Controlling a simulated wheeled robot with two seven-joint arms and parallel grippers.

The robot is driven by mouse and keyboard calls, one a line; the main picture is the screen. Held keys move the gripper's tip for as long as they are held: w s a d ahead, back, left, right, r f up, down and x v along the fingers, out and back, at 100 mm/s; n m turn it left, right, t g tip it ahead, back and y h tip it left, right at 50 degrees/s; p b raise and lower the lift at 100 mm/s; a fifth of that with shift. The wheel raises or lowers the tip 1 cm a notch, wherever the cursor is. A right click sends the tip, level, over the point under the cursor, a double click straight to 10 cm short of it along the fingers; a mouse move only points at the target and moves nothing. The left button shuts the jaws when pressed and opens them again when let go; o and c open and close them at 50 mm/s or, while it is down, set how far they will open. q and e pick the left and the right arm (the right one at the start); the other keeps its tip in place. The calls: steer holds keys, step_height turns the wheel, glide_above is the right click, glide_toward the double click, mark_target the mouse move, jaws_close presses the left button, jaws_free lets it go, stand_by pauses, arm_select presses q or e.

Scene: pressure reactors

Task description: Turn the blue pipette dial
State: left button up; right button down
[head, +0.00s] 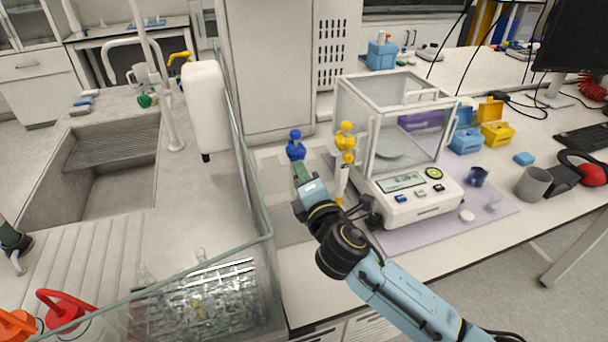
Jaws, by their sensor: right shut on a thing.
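The blue pipette (296,147) stands upright on the bench, left of the balance. Its rounded blue top shows, and its lower part is hidden behind my right gripper. My right gripper (303,173) reaches in from the lower right with the light blue arm. Its fingers are at the pipette just under the blue top and are shut on it. The exact contact is small and partly covered by the wrist.
A yellow pipette (345,140) stands close to the right, beside the glass-sided balance (408,198). A glass panel edge (240,130) and a white bottle (203,108) stand to the left. Glassware (205,300) lies in a tray at the lower left. A sink is farther left.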

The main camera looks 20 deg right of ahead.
steer(key=c, duration=1.5)
jaws_free()
steer(key=shift+c, duration=0.2)
steer(key=s, duration=1.3)
steer(key=shift+s+d+b, duration=0.2)
steer(key=shift+d+b, duration=0.05)
steer(key=shift+b, duration=0.15)
